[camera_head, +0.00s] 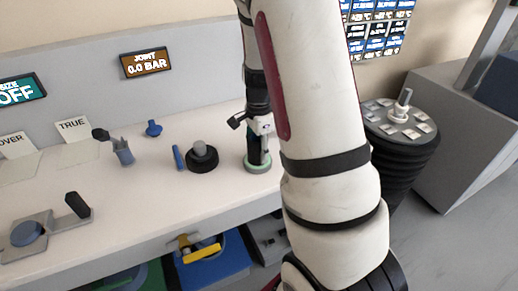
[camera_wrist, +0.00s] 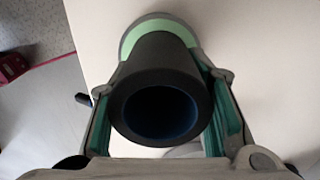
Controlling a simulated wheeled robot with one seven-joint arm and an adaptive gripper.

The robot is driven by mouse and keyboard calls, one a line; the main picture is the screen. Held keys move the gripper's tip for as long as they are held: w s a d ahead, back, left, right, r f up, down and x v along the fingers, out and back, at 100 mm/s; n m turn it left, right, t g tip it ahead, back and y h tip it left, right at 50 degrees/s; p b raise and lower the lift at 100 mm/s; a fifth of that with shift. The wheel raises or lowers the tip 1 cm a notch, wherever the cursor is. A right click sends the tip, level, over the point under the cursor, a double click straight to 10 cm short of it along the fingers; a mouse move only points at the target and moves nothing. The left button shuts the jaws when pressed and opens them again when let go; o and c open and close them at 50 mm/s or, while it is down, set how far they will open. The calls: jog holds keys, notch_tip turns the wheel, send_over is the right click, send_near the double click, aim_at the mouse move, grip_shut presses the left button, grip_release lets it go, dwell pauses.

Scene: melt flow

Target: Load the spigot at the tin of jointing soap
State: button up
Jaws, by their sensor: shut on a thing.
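My gripper (camera_head: 257,146) points down over the right part of the pale bench. In the wrist view its two fingers, with green pads, are shut on the spigot (camera_wrist: 126,105), a black pipe with a dark blue bore facing the camera. The spigot looks upright; my gripper mostly hides it in the head view. The tin of jointing soap (camera_head: 257,167) is a low round tin with a pale green rim, directly below the gripper. The tin (camera_wrist: 151,25) shows behind the spigot's far end in the wrist view. Whether that end touches the soap is hidden.
Left of the tin stand a black round piece with a grey knob (camera_head: 202,157), a blue stick (camera_head: 178,158), a blue knob (camera_head: 153,129) and a grey-blue cup (camera_head: 123,153). A grey fixture (camera_head: 52,226) sits front left. A display (camera_head: 145,61) reads JOINT 0.0 BAR.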

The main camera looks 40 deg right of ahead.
jog(key=shift+r+p, duration=2.7)
jog(key=shift+r, duration=0.8)
